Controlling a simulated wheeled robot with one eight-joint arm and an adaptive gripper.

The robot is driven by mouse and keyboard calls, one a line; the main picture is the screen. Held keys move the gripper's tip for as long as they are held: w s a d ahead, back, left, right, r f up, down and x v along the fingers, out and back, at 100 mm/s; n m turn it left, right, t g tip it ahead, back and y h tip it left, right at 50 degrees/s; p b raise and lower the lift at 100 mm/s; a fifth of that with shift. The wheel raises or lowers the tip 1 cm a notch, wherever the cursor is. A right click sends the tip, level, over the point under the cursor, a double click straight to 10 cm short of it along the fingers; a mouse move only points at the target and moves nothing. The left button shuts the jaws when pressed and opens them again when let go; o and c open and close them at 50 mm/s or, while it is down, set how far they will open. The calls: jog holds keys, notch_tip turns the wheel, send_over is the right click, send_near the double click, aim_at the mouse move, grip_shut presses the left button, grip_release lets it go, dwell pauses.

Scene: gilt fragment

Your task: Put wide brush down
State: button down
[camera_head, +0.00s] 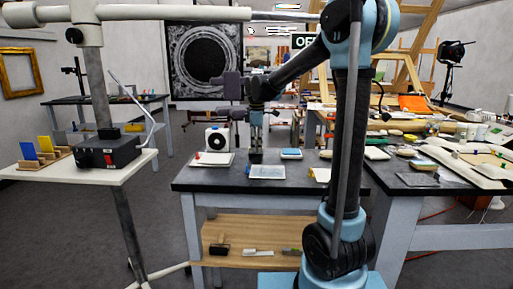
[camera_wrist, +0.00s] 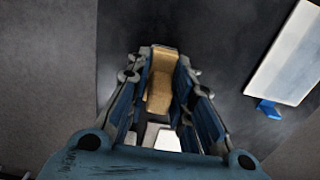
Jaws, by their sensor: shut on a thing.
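My gripper (camera_head: 256,155) hangs pointing down over the dark-topped table (camera_head: 225,179) in the head view. In the wrist view my gripper (camera_wrist: 162,60) is shut on the wide brush (camera_wrist: 160,92). A tan, wood-coloured part of the brush shows between the fingers, with a pale part nearer the palm. The fingers hide its sides. In the head view the brush is too small to make out. Whether the brush touches the table top cannot be told.
A pale flat tray (camera_head: 267,172) lies just in front of my gripper. A white board (camera_head: 212,159) and a white device (camera_head: 216,138) stand to the left. A blue-topped block (camera_head: 291,153) is to the right. A wooden shelf (camera_head: 230,230) below holds tools.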

jog(key=shift+f, duration=0.2)
jog(key=c, duration=1.4)
grip_release()
notch_tip(320, 180, up, 12)
jog(key=shift+r, duration=0.1)
